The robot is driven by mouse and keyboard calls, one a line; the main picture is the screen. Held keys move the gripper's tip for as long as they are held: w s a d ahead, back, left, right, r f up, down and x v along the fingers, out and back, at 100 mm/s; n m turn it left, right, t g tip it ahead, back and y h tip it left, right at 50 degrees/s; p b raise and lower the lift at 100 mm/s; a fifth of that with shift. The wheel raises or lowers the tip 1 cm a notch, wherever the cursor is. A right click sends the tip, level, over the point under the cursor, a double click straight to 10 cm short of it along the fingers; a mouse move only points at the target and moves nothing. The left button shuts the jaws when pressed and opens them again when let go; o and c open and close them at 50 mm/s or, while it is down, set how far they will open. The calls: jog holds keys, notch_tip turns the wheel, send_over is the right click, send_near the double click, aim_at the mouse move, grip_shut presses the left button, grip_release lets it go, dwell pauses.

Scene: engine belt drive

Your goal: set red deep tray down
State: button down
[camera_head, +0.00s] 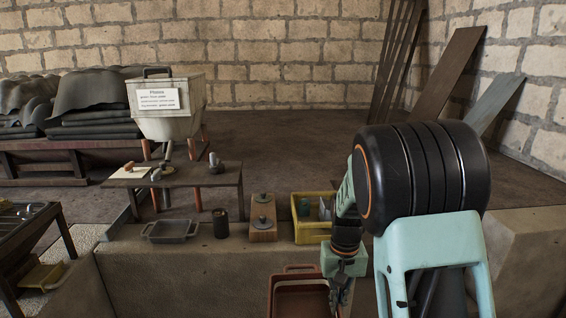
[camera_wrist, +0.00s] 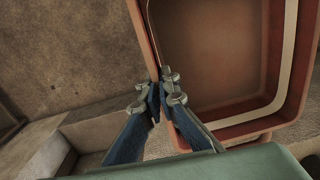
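The red deep tray (camera_head: 297,270) is at the bottom of the head view, in front of the stone ledge and cut off by the frame's lower edge. In the wrist view the tray (camera_wrist: 222,50) fills the right side, with its open inside facing the camera; it looks empty. My gripper (camera_head: 338,290) is at the tray's right side in the head view. In the wrist view my gripper (camera_wrist: 162,84) has its fingers close together on the tray's wall, one on each side. What lies under the tray is hidden, so I cannot tell whether it is supported.
The stone ledge (camera_head: 190,270) holds a grey tray (camera_head: 171,230), a dark cup (camera_head: 220,222), a wooden block with round dark pieces (camera_head: 263,234) and a yellow crate (camera_head: 309,232). A low wooden table (camera_head: 185,177) stands behind. A dark table (camera_head: 25,235) is at the left.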

jog(key=s+r+p, duration=0.2)
jog(key=r+p, duration=0.6)
jog(key=p, duration=0.1)
jog(key=s+r+p, duration=0.3)
jog(key=r+p, duration=0.5)
jog(key=r, duration=0.1)
jog(key=shift+s+r+p, duration=0.15)
jog(key=shift+r+p, duration=0.1)
jog(key=shift+p, duration=0.15)
jog(key=shift+f, duration=0.1)
